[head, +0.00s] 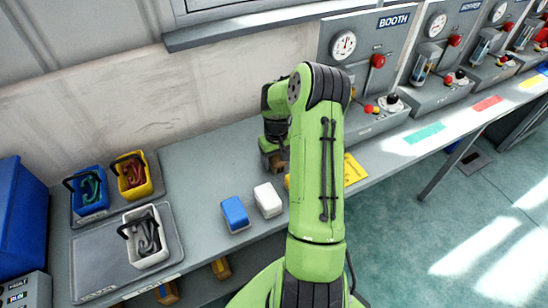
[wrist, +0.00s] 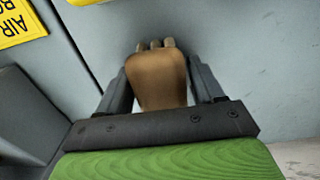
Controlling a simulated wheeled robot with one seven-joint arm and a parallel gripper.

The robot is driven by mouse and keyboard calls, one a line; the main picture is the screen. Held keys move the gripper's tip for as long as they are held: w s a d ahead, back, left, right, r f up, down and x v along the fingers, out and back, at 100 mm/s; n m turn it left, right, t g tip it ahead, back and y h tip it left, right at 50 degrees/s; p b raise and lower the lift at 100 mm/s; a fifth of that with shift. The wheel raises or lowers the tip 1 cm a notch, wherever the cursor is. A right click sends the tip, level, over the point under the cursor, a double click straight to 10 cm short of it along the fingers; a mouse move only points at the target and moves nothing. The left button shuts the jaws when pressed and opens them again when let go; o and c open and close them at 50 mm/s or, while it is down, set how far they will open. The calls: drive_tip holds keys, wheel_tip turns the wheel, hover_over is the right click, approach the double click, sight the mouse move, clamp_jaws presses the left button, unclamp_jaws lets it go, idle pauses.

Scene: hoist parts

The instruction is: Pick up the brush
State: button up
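The brush (wrist: 158,82) is a brown, rounded piece with several short stubs at its far end. It sits between the two dark fingers of my gripper (wrist: 158,85) in the wrist view. The fingers lie close against both its sides and appear shut on it. In the head view my gripper (head: 274,148) is low over the bench, left of my green arm, and a brown part shows at its lower end. My arm hides some of the bench there. I cannot tell whether the brush touches the bench.
The grey bench (head: 195,165) holds a blue block (head: 235,213), a white block (head: 268,200) and a yellow label (head: 354,169). Blue (head: 90,190), yellow (head: 132,175) and white (head: 146,236) bins stand left. Gauge panels (head: 370,65) line the back right.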

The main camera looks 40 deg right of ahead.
drive_tip(key=c, duration=0.7)
wheel_tip(320, 180, up, 10)
drive_tip(key=shift+p, duration=0.85)
